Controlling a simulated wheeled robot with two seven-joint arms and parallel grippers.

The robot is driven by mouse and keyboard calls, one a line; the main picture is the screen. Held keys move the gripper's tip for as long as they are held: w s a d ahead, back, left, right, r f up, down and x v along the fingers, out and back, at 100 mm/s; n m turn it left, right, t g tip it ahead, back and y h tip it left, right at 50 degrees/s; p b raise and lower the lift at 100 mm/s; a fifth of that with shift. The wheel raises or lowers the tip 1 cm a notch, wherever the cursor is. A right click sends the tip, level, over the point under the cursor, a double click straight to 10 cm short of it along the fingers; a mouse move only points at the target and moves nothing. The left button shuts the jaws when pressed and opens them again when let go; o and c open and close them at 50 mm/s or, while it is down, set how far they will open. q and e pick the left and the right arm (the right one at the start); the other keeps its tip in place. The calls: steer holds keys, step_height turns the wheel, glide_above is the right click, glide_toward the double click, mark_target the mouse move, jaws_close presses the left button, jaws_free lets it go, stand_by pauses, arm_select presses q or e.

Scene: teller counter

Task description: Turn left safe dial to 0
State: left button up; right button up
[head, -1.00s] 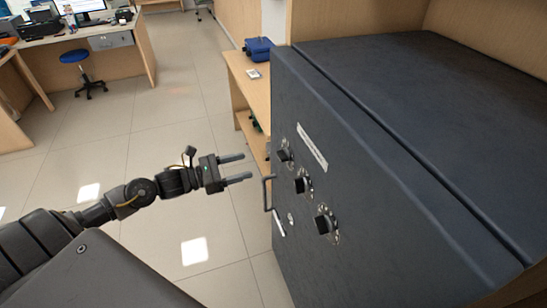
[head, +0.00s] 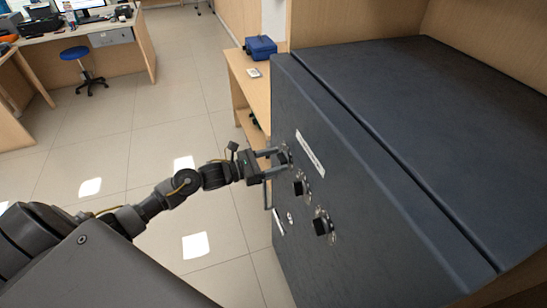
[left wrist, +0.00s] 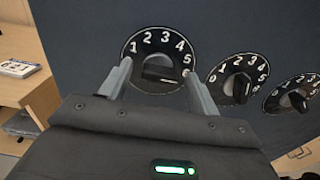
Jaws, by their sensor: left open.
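The dark safe (head: 390,210) stands at the right with three dials on its door. The left safe dial (left wrist: 160,62) has a black knob and white numbers; 1 to 6 show, and its lower part is hidden. In the head view this dial (head: 285,156) is the farthest one. My left gripper (left wrist: 155,80) is open, with one finger at each side of the left dial's knob. It also shows in the head view (head: 276,161) at the door. I cannot tell whether the fingers touch the knob. The right gripper is not in view.
The middle dial (head: 301,186) and right dial (head: 323,226) sit close to the left dial. A door handle (head: 268,195) is just below my gripper. A wooden shelf (head: 245,85) with a blue case (head: 261,47) stands beyond the safe.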

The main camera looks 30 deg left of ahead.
arm_select(q)
steer(key=c, duration=1)
